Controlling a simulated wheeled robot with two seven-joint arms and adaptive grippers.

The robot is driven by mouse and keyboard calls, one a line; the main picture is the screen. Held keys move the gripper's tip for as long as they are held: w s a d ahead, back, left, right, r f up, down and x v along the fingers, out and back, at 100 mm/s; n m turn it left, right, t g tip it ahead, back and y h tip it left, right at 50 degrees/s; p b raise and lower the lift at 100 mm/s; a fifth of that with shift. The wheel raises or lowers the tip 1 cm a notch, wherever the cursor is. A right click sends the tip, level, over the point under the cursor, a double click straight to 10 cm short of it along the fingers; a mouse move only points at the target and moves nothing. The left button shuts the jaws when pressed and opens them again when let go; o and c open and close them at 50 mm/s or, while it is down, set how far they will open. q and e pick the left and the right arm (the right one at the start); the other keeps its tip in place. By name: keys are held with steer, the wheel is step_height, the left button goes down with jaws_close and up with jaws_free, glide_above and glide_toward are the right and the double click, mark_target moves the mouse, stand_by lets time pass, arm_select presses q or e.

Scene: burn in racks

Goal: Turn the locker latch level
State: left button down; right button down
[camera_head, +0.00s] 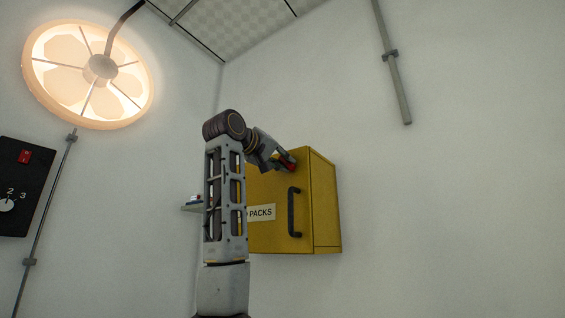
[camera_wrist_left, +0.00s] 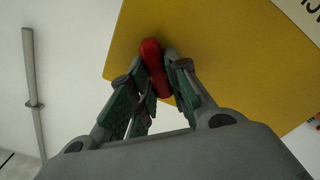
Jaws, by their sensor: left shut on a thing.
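A yellow locker (camera_head: 325,205) hangs on the wall in the head view, with a black vertical handle on its front. Its yellow face fills much of the left wrist view (camera_wrist_left: 225,50). A red latch (camera_wrist_left: 154,66) sits on the locker face near an edge. My left gripper (camera_wrist_left: 158,75) is shut on the red latch, with a green-padded finger on each side. My right gripper is not in view.
The black handle (camera_head: 292,212) stands below the latch. A label (camera_head: 262,212) reading "PACKS" is partly hidden by my left arm. A small shelf (camera_head: 191,206) juts out left of the locker. A round lamp (camera_head: 100,68) and a black control panel (camera_head: 22,185) are at left.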

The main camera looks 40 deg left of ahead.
arm_select(q)
steer(key=n, duration=0.4)
steer(key=shift+f+n+b, duration=0.2)
steer(key=shift+n+b, duration=0.1)
steer(key=shift+f+n, duration=0.1)
steer(key=shift+n, duration=1.8)
steer(key=shift+a, duration=0.1)
steer(key=c, duration=1.4)
jaws_free()
steer(key=shift+o, duration=0.2)
steer(key=s+d, duration=0.1)
steer(key=s, duration=1)
steer(key=shift+s+d, duration=0.2)
steer(key=shift+s, duration=0.2)
